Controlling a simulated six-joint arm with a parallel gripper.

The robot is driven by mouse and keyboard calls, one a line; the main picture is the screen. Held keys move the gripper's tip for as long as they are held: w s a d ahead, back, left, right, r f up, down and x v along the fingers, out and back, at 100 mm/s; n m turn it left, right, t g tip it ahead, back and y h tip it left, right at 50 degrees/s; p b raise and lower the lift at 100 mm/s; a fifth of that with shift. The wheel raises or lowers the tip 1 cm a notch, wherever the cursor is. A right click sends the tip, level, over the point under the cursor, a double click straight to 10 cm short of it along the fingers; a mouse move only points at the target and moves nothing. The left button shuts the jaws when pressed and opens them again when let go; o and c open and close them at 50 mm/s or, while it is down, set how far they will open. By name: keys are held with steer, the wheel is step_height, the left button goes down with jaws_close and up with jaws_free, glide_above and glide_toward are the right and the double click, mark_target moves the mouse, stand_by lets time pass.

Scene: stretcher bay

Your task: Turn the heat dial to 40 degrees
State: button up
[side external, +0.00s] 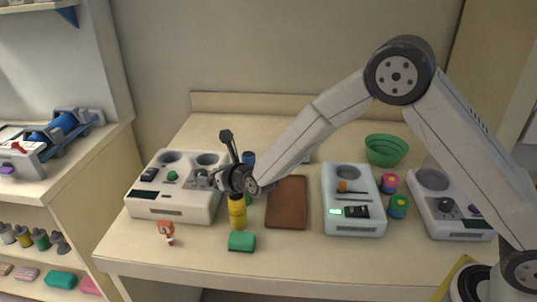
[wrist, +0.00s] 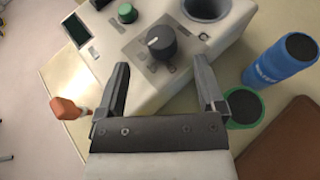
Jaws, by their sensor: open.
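A white warmer unit (side external: 165,208) stands at the left of the bench. In the wrist view, its dark round dial (wrist: 162,43) has a short white mark toward its left side. Small grey markings surround the dial, too small to read. My gripper (wrist: 162,72) is open and empty, its two fingers apart on the near side of the dial, which shows beyond and between the tips. In the side view my gripper (side external: 210,180) is over the right part of this unit and partly hides the dial. I cannot tell whether the fingers touch anything.
The unit also has a green knob (wrist: 126,16), a dark screen (wrist: 76,29) and a round well (wrist: 206,6). A blue bottle (wrist: 283,60), a yellow bottle (side external: 237,213) and a brown pad (side external: 287,203) are close on the right. A green block (side external: 242,241) lies in front.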

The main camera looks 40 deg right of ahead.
steer(key=shift+s+r, duration=0.15)
steer(key=shift+s, duration=0.25)
